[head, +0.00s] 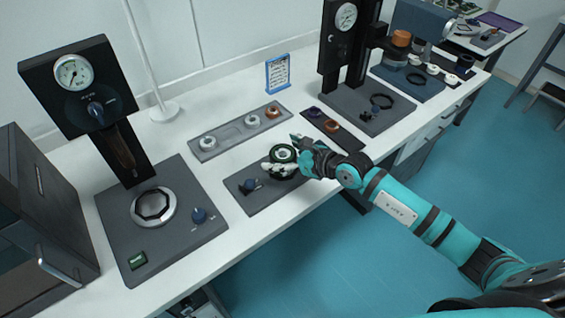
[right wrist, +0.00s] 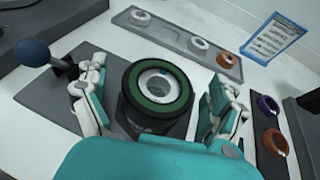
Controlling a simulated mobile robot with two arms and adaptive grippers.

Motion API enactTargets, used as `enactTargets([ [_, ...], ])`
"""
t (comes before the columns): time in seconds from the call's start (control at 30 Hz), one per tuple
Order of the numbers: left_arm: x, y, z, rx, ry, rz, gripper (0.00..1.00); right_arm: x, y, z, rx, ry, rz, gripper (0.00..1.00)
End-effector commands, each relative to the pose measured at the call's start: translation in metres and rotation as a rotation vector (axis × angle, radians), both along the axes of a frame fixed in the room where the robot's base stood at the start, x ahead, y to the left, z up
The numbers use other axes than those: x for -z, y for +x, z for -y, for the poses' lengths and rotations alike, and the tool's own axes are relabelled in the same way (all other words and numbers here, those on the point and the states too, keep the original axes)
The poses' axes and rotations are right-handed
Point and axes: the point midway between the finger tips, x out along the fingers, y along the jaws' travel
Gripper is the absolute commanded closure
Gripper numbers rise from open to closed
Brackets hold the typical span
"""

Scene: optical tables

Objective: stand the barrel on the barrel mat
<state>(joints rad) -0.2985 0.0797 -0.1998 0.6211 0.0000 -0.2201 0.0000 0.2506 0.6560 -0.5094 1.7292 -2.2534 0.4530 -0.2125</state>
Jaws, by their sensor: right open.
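What looks like the barrel, a black cylinder with a green ring around its open top, stands upright on a dark grey plate (head: 262,198). The barrel shows in the head view (head: 283,153) and in the right wrist view (right wrist: 183,92). My right gripper (head: 288,155) is open, with one finger on each side of the barrel. In the right wrist view, gaps show between the barrel and both fingers of the gripper (right wrist: 156,85). I cannot tell which flat piece is the barrel mat. My left gripper is not in view.
A blue ball knob (right wrist: 33,52) stands on the same plate. A grey tray (head: 228,139) with several rings lies behind, and a dark strip (head: 346,140) with purple and orange rings lies to the right. Gauge stands (head: 120,150) (head: 335,55) rise at left and back right.

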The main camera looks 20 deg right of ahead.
Motion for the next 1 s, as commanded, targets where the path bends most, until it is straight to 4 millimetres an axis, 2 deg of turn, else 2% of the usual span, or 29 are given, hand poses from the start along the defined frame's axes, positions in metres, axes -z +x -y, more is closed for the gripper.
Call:
enactTargets([
  [0.23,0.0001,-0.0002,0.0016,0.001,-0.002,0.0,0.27,0.0005,0.0011,-0.0007,0.0,0.0,0.001,0.05],
  [0.87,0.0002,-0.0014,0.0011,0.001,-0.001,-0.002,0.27,0.0006,0.0008,-0.0004,0.0,-0.001,0.001,0.88],
  [1.0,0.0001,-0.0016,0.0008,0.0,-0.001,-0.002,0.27,-0.0008,0.0012,-0.0005,0.001,0.001,0.003,0.88],
])
